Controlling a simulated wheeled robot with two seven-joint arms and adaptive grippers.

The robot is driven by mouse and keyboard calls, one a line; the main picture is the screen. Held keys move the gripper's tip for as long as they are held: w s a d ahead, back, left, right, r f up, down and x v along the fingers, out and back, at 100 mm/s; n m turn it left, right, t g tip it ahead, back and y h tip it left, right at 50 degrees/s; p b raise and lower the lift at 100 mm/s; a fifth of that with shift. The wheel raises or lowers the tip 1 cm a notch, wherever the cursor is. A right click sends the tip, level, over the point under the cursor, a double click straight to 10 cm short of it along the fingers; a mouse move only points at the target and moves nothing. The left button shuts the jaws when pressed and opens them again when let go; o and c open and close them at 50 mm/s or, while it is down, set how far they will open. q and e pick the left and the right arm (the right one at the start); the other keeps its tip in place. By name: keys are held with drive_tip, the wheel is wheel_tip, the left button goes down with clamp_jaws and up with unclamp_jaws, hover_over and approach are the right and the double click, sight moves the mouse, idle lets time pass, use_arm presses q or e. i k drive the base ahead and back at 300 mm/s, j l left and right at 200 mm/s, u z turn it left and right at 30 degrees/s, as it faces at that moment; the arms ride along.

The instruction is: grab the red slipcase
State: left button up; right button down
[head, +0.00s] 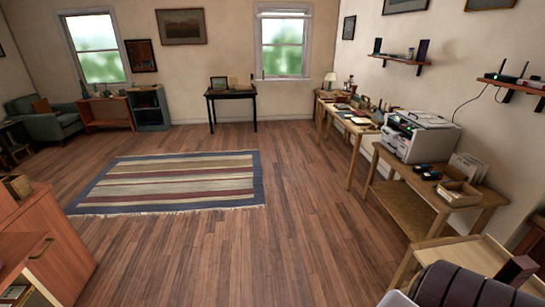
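A small dark red box-shaped object (516,270) shows at the bottom right, at the edge of a light wooden surface and beside a dark ribbed chair back. I cannot tell for sure whether it is the red slipcase. No other thing in the head view clearly looks like a red slipcase. Neither of my grippers is in view.
A wide wooden floor is clear ahead, with a striped rug (170,182). An orange-brown cabinet (52,245) stands near left. Along the right wall are a bench with a printer (420,135), a low light wooden table (470,255) and the dark chair (460,287).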

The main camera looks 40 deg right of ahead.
sight(526, 267)
drive_tip(key=z, duration=3.2)
